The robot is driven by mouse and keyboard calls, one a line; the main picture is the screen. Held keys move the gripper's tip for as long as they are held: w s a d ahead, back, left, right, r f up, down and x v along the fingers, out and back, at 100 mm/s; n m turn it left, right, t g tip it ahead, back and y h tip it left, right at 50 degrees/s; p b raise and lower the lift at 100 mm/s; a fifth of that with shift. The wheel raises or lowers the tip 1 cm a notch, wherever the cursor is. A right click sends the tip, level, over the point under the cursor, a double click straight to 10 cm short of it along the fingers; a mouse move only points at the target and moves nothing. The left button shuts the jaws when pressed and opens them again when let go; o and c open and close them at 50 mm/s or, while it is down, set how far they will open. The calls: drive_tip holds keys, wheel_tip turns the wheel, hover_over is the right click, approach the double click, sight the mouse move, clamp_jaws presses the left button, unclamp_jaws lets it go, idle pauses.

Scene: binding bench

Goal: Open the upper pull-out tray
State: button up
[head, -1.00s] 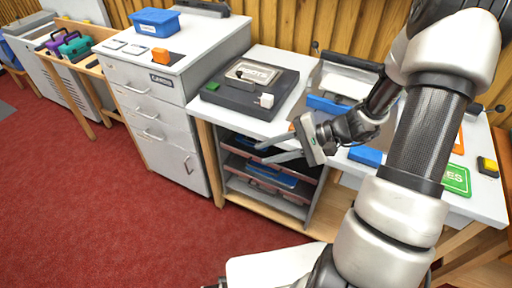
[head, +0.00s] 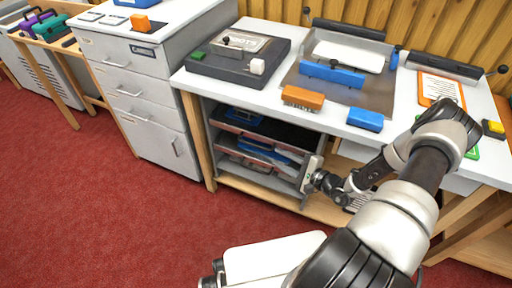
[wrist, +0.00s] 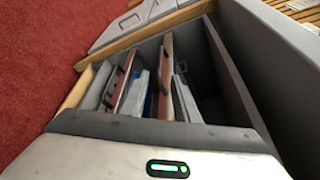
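A grey open-fronted unit under the bench holds two pull-out trays with reddish-brown fronts. The upper pull-out tray (head: 245,140) sits above the lower tray (head: 243,160). In the wrist view the unit is turned sideways; the upper tray (wrist: 167,72) is right of the lower tray (wrist: 123,82), and small dark handles show on the fronts. Both trays look pushed in. My gripper (head: 309,178) is at the unit's right edge, low in front of the opening. Its fingers are hidden in the head view and not clear in the wrist view. I see nothing held.
A grey drawer cabinet (head: 150,105) stands left of the unit. The benchtop above carries a dark press (head: 238,55), an orange block (head: 302,97) and a blue block (head: 365,119). Red carpet (head: 120,220) in front is clear. The benchtop overhangs the unit.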

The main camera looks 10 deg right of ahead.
sight(259, 147)
drive_tip(key=b+x, duration=0.2)
drive_tip(key=x, duration=1.1)
drive_tip(key=shift+s+b, duration=0.1)
drive_tip(key=shift+b, duration=0.3)
clamp_jaws()
